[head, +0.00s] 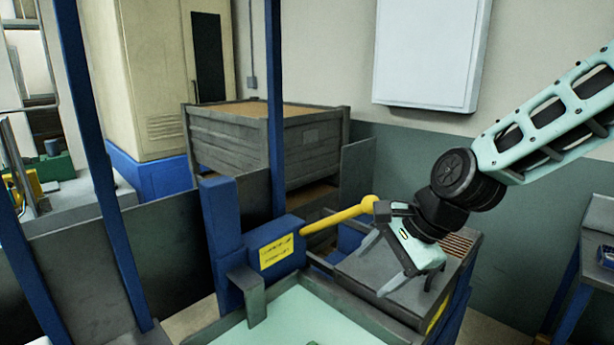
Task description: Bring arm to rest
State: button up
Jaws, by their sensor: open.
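My gripper (388,268) hangs at the right of centre in the head view, at the end of my mint-green arm, which comes in from the right edge. Its two grey fingers are spread apart and nothing shows between them. It is in front of or above a grey machine top (375,275). A yellow lever with a round knob (370,203) reaches from a blue housing (275,255) to just behind the gripper. I cannot tell whether the gripper touches the knob.
A mint-floored tray (290,318) with dark rims lies at the bottom centre. Blue posts (274,100) stand left of the gripper. A grey wooden crate (235,145) stands behind. A blue-legged table (595,262) is at the right edge.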

jog(key=s+f+n+g+h+b, duration=0.1)
jog(key=s+f+n+h, duration=0.1)
jog(key=s+n, duration=0.8)
jog(key=s+d+f+n+g+h+b, duration=0.1)
jog(key=s+f+n+h+b, duration=0.1)
jog(key=s+n, duration=0.8)
jog(key=s+h, duration=0.1)
jog(key=s, duration=0.2)
jog(key=shift+s+d+f+n+g, duration=0.2)
jog(key=shift+f+n+g, duration=0.1)
jog(key=shift+f+g, duration=0.1)
